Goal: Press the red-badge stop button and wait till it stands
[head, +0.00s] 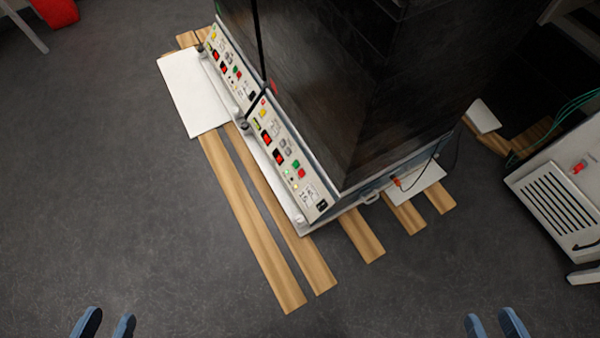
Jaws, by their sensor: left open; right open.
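A dark shaker cabinet (340,85) stands on wooden planks, with two pale control panels along its left side. The nearer panel (308,186) carries red displays (266,138), a green button (296,163) and a red button (301,173). The farther panel (222,47) has a similar layout, with its own red displays (223,67). The badges are too small to tell which panel or button is the red-badge one. My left gripper (108,320) is open and empty at the bottom left. My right gripper (492,320) is open and empty at the bottom right. Both are well apart from the panels.
Planks (255,225) stick out below the cabinet onto the grey floor. A white plate (193,90) lies at the left. A pale vented unit (555,190) with green cables stands at the right. A red object (55,10) is at the top left. The floor at the left is clear.

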